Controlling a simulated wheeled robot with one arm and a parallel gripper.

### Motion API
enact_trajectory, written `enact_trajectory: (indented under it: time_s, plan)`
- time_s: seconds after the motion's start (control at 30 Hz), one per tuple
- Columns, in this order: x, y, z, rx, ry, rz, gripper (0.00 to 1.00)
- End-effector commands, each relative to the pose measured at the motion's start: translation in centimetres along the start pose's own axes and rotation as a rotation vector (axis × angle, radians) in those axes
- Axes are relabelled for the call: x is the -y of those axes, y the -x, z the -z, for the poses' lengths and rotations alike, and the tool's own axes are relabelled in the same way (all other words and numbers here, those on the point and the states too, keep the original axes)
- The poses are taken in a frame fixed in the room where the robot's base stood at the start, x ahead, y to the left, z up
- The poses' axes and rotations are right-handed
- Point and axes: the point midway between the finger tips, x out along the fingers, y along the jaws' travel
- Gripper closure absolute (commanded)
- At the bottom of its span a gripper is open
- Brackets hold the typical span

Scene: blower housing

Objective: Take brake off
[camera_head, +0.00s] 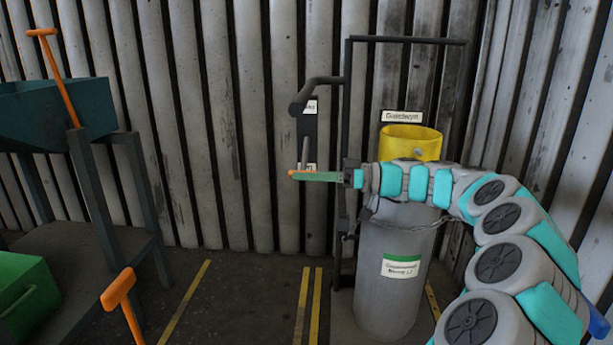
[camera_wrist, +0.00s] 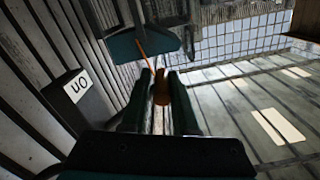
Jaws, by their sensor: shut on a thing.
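My gripper (camera_head: 304,175) reaches left from the arm in the head view, with its green fingers in front of a dark upright plate (camera_head: 308,128) with white labels. A grey lever (camera_head: 304,150) stands on the plate just above the fingers. In the wrist view my gripper (camera_wrist: 161,100) is shut on an orange-brown handle end (camera_wrist: 161,88) between its fingertips. A small orange tip (camera_head: 291,173) shows at the fingers' end in the head view. I cannot tell how the handle joins the plate. The wrist view shows an upside-down "On" label (camera_wrist: 77,86) left of the fingers.
A grey cylinder (camera_head: 392,300) with a yellow collar (camera_head: 411,143) stands in a black frame (camera_head: 408,40), a chain across it. At left are a teal hopper (camera_head: 50,110) with an orange lever (camera_head: 60,85), a green crate (camera_head: 28,295) and another orange handle (camera_head: 118,288).

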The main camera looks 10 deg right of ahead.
Motion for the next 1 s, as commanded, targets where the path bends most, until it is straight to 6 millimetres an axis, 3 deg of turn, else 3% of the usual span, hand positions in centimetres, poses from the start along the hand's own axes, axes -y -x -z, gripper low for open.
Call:
enact_trajectory:
  time_s: [0.47, 1.0]
  plan:
    - [1.3, 0.1, 1.6, -0.005, -0.128, 0.0, 1.0]
    - [3.8, 0.0, 6.7, -0.004, -0.618, 0.001, 1.0]
